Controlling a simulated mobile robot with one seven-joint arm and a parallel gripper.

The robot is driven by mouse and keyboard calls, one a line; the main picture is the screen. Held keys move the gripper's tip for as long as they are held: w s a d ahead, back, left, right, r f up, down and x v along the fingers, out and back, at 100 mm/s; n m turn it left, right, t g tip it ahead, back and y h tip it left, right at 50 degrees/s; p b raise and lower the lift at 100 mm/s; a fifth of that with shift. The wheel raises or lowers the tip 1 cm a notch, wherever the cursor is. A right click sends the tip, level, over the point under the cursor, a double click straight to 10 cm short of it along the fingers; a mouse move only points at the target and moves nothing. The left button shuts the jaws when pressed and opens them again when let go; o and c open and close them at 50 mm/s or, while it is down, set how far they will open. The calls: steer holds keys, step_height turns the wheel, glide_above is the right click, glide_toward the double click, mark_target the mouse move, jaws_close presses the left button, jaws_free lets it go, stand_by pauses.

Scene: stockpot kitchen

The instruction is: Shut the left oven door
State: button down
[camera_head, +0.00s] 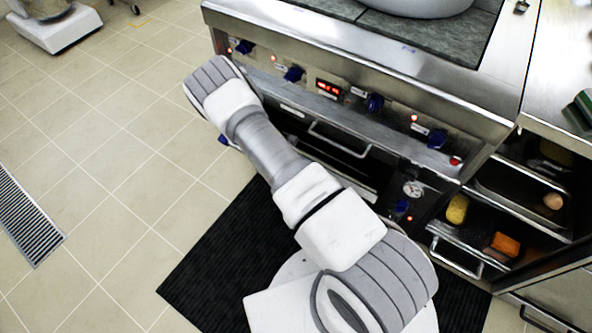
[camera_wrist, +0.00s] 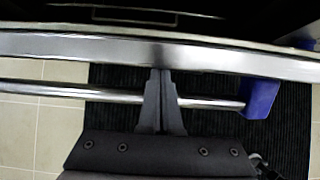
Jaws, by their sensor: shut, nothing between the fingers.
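The left oven door shows in the wrist view as a bright metal edge (camera_wrist: 60,45) running across the picture, with a dark area beyond it. Its round handle bar (camera_wrist: 70,91) runs along the near side, ending at a blue bracket (camera_wrist: 260,97) on the right. My gripper (camera_wrist: 160,72) is shut and empty; its fingers cross over the bar in the picture, with the tips at the door edge. I cannot tell whether they touch. In the head view my arm hides the gripper and most of the door; a small blue piece (camera_head: 222,140) shows left of the arm.
The steel range front (camera_head: 330,88) carries blue knobs and a red display. Another metal handle (camera_head: 340,140) shows right of my arm. Open shelves (camera_head: 500,215) with food stand at the right.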

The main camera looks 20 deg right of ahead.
steer(key=w+d+r, duration=0.4)
steer(key=w+d, duration=0.1)
steer(key=d, duration=0.2)
steer(key=shift+w+d, duration=0.35)
steer(key=shift+d, duration=0.05)
steer(key=shift+a, duration=0.1)
